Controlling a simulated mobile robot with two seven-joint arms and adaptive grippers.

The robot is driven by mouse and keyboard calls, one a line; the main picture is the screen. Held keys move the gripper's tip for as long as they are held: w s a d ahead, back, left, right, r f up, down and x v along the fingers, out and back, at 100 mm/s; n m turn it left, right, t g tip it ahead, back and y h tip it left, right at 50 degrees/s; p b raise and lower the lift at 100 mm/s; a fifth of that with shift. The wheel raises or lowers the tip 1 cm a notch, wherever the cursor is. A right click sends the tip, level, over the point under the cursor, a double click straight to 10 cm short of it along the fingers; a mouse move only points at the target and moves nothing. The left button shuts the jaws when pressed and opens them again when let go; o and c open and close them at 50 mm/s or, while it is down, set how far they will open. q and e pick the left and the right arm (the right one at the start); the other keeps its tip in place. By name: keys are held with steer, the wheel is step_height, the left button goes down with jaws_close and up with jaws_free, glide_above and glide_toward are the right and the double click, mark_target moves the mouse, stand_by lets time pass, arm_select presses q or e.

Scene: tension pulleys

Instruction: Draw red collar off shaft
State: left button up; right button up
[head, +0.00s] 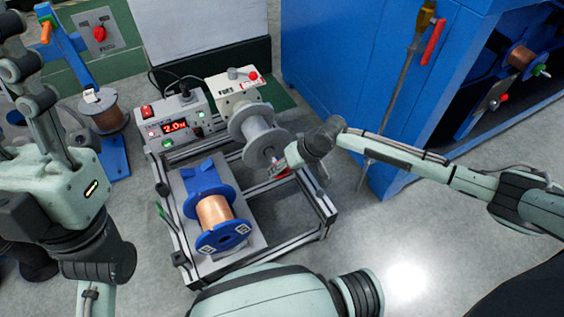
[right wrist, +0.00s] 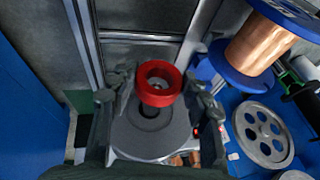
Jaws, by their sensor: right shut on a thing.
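The red collar (right wrist: 160,84) is between the fingers of my right gripper (right wrist: 158,90), which is shut on it. In the right wrist view the collar shows as a red ring in front of the grey spool's round face (right wrist: 150,138). I cannot tell whether it still surrounds the shaft. In the head view my right gripper (head: 287,160) is at the front of the grey spool (head: 259,139), and only a little red (head: 280,172) shows there. My left arm (head: 62,188) stands at the left edge, away from the spool; its finger state is unclear.
A blue spool of copper wire (head: 214,211) sits on the same metal frame (head: 318,218). A control box with a red display (head: 178,122) stands behind it. A blue cabinet (head: 335,65) rises at the back right. Open floor lies to the frame's right.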

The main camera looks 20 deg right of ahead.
steer(key=shift+s+d+p, duration=0.1)
steer(key=shift+s+p, duration=0.2)
steer(key=shift+s, duration=0.1)
steer(key=shift+s+p, duration=0.5)
steer(key=shift+p, duration=0.2)
steer(key=shift+d, duration=0.1)
